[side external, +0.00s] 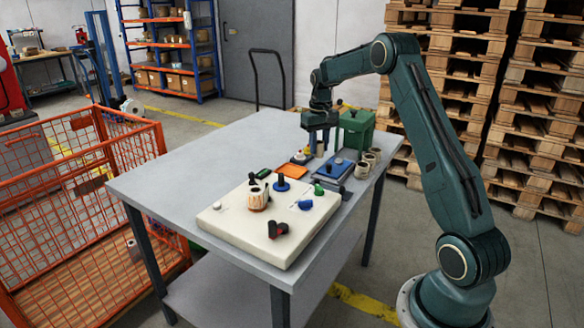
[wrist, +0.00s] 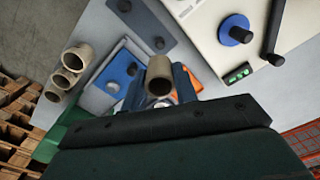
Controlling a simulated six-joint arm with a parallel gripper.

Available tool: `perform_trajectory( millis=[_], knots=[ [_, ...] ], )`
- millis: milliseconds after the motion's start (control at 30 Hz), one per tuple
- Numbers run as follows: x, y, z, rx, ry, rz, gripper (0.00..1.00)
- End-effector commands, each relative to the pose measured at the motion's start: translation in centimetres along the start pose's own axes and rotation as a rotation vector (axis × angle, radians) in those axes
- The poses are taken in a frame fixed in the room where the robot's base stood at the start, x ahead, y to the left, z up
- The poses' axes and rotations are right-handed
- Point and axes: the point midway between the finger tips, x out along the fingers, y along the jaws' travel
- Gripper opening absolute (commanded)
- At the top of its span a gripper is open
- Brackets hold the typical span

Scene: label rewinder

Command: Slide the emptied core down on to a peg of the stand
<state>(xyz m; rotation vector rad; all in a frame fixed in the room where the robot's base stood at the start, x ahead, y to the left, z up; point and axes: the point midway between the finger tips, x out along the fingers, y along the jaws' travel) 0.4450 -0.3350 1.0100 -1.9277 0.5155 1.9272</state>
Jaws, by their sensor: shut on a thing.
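My gripper (side external: 318,150) is above the far part of the table; in the wrist view its fingers (wrist: 161,92) are shut on a brown cardboard core (wrist: 160,68). The core's open end shows and it looks empty. In the side view I cannot make out the held core clearly. A dark grey plate with black pegs (wrist: 146,24), which looks like the stand, lies beyond the held core in the wrist view. The core is apart from its pegs. Whether any peg lines up with the core, I cannot tell.
Several tan cores (side external: 362,170) stand near the table's right edge. A blue tray (side external: 330,165), an orange pad (side external: 294,172) and a green box (side external: 357,128) are close by. The cream rewinder (side external: 265,228) with a label roll (side external: 258,197) fills the near table.

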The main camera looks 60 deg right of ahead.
Motion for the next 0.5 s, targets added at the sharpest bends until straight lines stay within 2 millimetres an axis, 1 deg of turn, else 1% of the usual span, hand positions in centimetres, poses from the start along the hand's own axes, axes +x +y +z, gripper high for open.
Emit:
perform_trajectory(
  millis=[233, 500],
  knots=[
    [0.2, 0.0, 0.0, 0.0, -0.001, 0.0, 0.18],
    [1.0, -0.1, 0.0, 0.0, -0.002, 0.0, 0.18]
  ],
)
